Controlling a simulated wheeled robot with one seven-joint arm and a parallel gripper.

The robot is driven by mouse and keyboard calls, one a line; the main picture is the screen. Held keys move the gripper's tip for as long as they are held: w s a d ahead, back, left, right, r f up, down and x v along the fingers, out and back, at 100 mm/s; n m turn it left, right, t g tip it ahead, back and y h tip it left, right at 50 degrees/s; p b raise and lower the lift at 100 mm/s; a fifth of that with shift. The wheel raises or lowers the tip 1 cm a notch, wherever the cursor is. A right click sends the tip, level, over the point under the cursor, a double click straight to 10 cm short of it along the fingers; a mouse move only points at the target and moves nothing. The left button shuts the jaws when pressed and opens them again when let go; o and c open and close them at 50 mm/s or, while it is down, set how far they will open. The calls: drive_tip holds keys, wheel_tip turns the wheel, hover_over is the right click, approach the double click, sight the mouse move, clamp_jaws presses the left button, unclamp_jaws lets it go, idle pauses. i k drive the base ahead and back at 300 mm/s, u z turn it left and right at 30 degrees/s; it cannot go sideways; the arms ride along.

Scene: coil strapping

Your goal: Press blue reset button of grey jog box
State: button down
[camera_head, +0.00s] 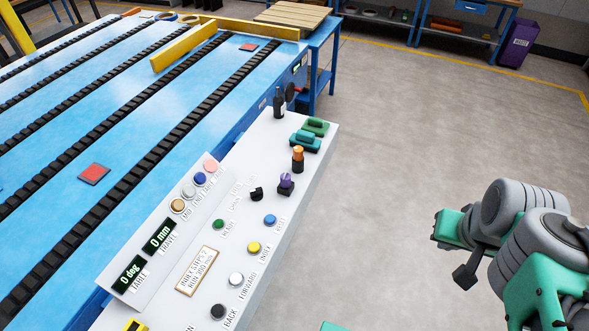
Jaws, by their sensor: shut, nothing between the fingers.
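The grey jog box (215,240) is a long light console beside the blue table. Its blue reset button (270,219) sits on the sloping top near the right edge, with a small label beside it. The button is uncovered and nothing touches it. My gripper (466,278) shows as a small dark tip at the lower right, over the floor. It is shut and empty, well to the right of the box and apart from it.
A yellow button (253,247), a white button (236,279), a black button (218,311) and a green button (219,223) are near the blue one. A purple knob (286,183) and an orange-topped post (298,159) stand up behind it. Open floor (390,180) lies right.

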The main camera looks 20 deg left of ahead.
sight(270, 219)
drive_tip(key=i, duration=1.35)
drive_tip(key=u, duration=5.5)
